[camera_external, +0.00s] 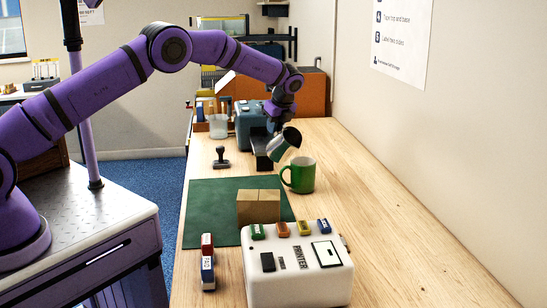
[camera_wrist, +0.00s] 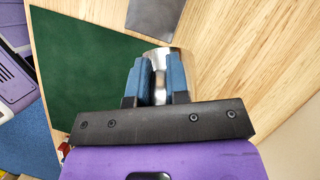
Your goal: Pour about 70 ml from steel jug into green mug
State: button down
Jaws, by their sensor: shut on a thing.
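The steel jug (camera_external: 284,143) is held in the air and tilted, at the upper left of the green mug (camera_external: 300,176). The mug stands upright on the wooden table with its handle to the left. My gripper (camera_external: 272,128) is shut on the jug. In the wrist view the blue finger pads of my gripper (camera_wrist: 160,84) close on the shiny steel jug (camera_wrist: 160,56). The mug does not show there. I cannot make out any stream or the liquid level inside the mug.
A green mat (camera_external: 215,205) with a small carton (camera_external: 258,206) lies left of the mug. A white printer (camera_external: 298,268) stands at the front. A stamp (camera_external: 221,158) and a blue-grey device (camera_external: 250,122) are behind. The table's right side is clear.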

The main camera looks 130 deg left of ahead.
jog(key=s+t, duration=0.2)
jog(key=s+a+t+h+b, duration=0.1)
jog(key=shift+s+f, duration=0.1)
jog(key=shift+f, duration=0.25)
jog(key=s+t, duration=0.1)
jog(key=s+t+h+b, duration=0.1)
jog(key=t, duration=0.1)
jog(key=shift+s+a+f+t, duration=0.15)
jog(key=shift+s+a+t, duration=0.1)
jog(key=shift+a+t, duration=0.1)
jog(key=shift+s+a+f+t+h+b, duration=0.1)
jog(key=shift+s+f+t+h+b, duration=0.15)
jog(key=shift+f+t, duration=0.25)
jog(key=shift+s+f+t+h+b, duration=0.1)
jog(key=shift+f+t+b, duration=0.25)
jog(key=shift+f+t, duration=0.1)
jog(key=shift+r, duration=0.1)
